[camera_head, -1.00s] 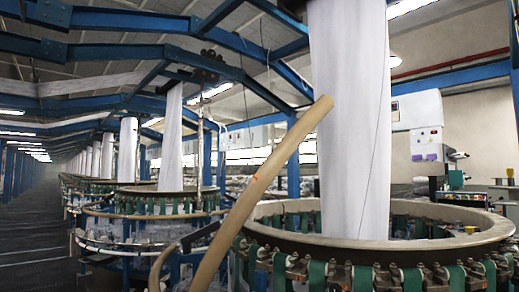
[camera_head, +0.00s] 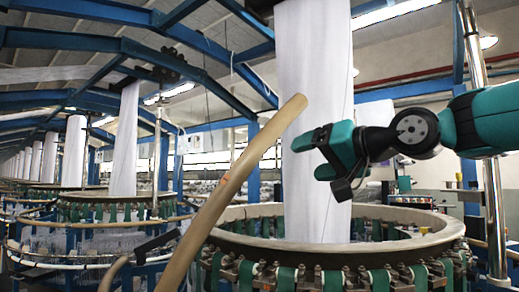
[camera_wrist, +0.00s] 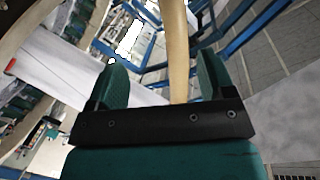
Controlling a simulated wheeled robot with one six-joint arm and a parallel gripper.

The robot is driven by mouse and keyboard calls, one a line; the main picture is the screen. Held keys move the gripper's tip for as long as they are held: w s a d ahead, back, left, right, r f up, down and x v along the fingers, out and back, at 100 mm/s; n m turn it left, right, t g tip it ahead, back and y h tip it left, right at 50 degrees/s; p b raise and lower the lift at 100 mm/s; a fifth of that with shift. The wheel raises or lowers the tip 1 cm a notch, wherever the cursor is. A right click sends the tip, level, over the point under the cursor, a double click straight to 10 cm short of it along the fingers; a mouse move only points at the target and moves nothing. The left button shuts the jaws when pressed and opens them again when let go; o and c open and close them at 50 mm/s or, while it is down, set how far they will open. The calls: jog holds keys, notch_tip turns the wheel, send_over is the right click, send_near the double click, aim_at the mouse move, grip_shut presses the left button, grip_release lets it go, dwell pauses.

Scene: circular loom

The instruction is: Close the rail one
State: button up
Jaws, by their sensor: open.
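The rail (camera_head: 228,190) is a long tan curved bar. It stands raised and tilted in front of the loom ring (camera_head: 330,252), its free upper end leaning right in the head view. My gripper (camera_head: 306,156) is open and empty. It is in the air above the ring, just right of and lower than the rail's upper end. In the wrist view the rail (camera_wrist: 178,50) runs between the two open fingers of my gripper (camera_wrist: 160,64). It looks beyond them, and I cannot tell the exact gap. The rail's lower end is cut off at the head view's bottom edge.
A tall white fabric sheet (camera_head: 314,80) rises from the ring behind my gripper. A pale metal post (camera_head: 494,215) stands at the right. Other looms (camera_head: 85,190) line the left. A blue frame (camera_head: 120,45) spans overhead.

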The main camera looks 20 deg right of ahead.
jog(key=t, duration=0.2)
send_near(268, 145)
jog(key=shift+m, duration=0.3)
jog(key=p+x, duration=0.5)
jog(key=x, duration=0.7)
